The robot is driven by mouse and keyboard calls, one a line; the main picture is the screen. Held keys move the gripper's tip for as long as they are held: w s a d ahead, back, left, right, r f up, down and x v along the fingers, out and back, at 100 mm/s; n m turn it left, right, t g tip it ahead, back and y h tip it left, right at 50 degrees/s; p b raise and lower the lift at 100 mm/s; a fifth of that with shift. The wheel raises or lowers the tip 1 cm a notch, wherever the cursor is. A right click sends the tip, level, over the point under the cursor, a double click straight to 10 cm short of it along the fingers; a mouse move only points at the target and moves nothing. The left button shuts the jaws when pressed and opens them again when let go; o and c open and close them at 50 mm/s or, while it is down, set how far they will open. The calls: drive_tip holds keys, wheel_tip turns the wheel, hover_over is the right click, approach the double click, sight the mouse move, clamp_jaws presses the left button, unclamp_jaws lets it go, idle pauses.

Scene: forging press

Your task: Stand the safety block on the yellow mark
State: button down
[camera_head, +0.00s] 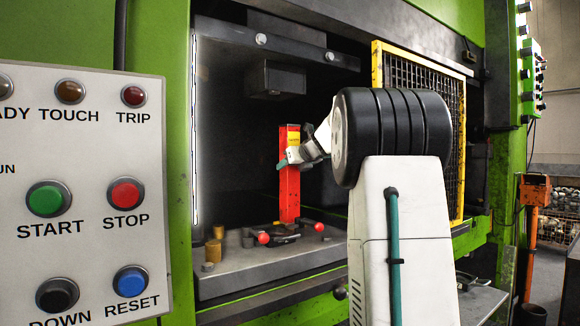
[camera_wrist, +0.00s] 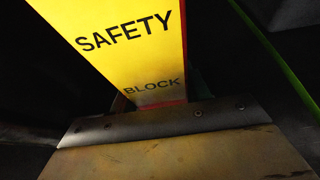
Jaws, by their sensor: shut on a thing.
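The safety block (camera_head: 289,195) is a tall red bar with a yellow label near its top, standing about upright inside the press. In the wrist view its yellow label (camera_wrist: 128,45) reads SAFETY BLOCK. My gripper (camera_head: 287,159) is shut on the block just below the label, reaching in from the right. The block's foot is near the lower bed (camera_head: 235,277); I cannot tell whether it touches. I cannot make out the yellow mark in the head view. A worn, yellowish-brown plate (camera_wrist: 180,155) with a dark bolted edge fills the bottom of the wrist view, and hides the block's lower part there.
The upper tool (camera_head: 276,79) hangs above and left of the block. Red-knobbed handles (camera_head: 263,238) and brass-coloured cylinders (camera_head: 213,250) are on the bed. A yellow-framed mesh guard (camera_head: 376,66) stands at the right of the opening. A control panel (camera_head: 90,150) is at the near left.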

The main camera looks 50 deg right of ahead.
drive_tip(key=shift+f, duration=0.25)
drive_tip(key=c, duration=0.6)
unclamp_jaws()
drive_tip(key=shift+f, duration=0.15)
drive_tip(key=v, duration=0.8)
drive_tip(key=shift+w+a, duration=0.1)
